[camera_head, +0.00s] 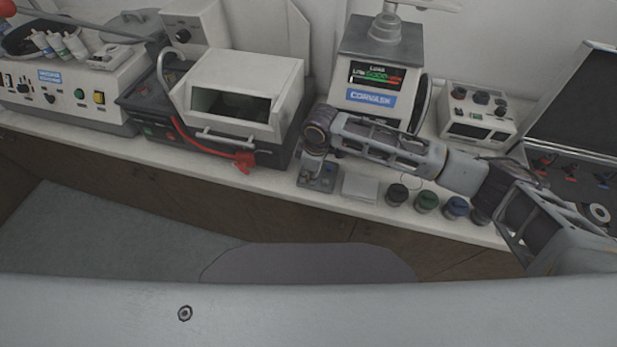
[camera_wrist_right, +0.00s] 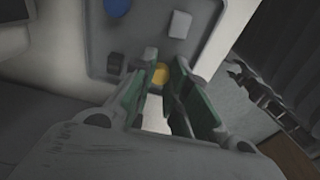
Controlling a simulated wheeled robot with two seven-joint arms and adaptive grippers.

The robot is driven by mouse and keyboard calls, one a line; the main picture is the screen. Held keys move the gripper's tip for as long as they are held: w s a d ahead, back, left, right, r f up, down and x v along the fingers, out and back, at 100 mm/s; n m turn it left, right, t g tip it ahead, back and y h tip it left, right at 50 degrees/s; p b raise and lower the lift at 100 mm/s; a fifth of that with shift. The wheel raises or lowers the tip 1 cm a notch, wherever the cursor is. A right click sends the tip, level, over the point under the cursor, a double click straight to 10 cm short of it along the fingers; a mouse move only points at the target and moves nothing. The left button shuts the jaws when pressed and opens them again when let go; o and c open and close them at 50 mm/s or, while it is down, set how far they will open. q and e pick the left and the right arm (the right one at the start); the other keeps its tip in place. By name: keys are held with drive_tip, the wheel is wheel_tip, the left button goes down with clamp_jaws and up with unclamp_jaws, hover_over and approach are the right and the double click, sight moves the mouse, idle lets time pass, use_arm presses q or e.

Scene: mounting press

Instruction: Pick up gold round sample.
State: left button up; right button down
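The gold round sample (camera_wrist_right: 161,74) shows as a small yellow disc between the two fingertips in the right wrist view. It lies at the near edge of a grey sample tray (camera_wrist_right: 144,41). In the head view this tray (camera_head: 329,180) sits at the bench's front edge, and the sample cannot be made out there. My right gripper (camera_head: 314,166) points down at the tray. In the right wrist view its green-padded fingers (camera_wrist_right: 164,68) stand apart, one on either side of the sample, with a gap between them. I cannot tell any contact. My left gripper is not in view.
The tray also holds a blue round piece (camera_wrist_right: 116,6), a light square piece (camera_wrist_right: 180,24) and a dark block (camera_wrist_right: 115,64). A pale flat block (camera_head: 360,188) and several dark-lidded jars stand to the right. A white hooded machine (camera_head: 244,85) and the mounting press (camera_head: 374,75) stand behind.

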sight(309, 177)
drive_tip(key=shift+r, duration=0.1)
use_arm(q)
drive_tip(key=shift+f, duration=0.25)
use_arm(e)
wheel_tip(309, 177, up, 10)
idle(0.6)
idle(0.4)
